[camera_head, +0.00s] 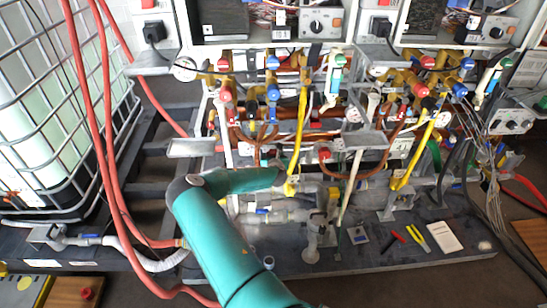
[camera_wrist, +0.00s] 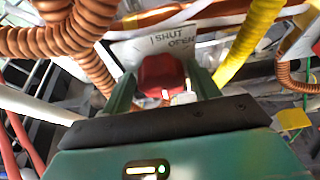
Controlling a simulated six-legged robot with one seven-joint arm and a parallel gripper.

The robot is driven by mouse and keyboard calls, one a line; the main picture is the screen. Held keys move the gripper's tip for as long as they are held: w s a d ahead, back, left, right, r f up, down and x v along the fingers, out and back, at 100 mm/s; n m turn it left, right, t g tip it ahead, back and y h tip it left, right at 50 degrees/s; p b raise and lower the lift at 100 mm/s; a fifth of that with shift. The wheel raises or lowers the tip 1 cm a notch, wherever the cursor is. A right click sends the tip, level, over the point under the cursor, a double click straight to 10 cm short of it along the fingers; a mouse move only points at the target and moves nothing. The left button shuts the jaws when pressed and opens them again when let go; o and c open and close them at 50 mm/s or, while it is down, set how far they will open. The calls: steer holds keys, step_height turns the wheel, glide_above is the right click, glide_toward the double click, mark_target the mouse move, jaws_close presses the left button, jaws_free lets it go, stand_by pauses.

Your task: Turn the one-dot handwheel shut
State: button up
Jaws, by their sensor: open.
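In the wrist view, a red handwheel (camera_wrist: 162,75) sits in front of a white plate marked SHUT and OPEN (camera_wrist: 165,43). A small white mark shows on the lower part of the wheel; I cannot tell whether it is the one dot. My gripper (camera_wrist: 165,84) is open, with one green finger on each side of the wheel. I cannot tell whether either finger touches it. A pale fitting (camera_wrist: 184,98) lies between the fingers at the lower right. In the head view, my teal arm reaches into the pipework and its fingertips are hidden there.
Orange corrugated hoses (camera_wrist: 60,38) crowd the left of the gripper, and a yellow hose (camera_wrist: 250,38) passes on the right. A caged tank (camera_head: 55,120) stands at the left; pliers (camera_head: 418,238) lie on the deck.

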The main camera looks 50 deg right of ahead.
steer(key=c, duration=0.7)
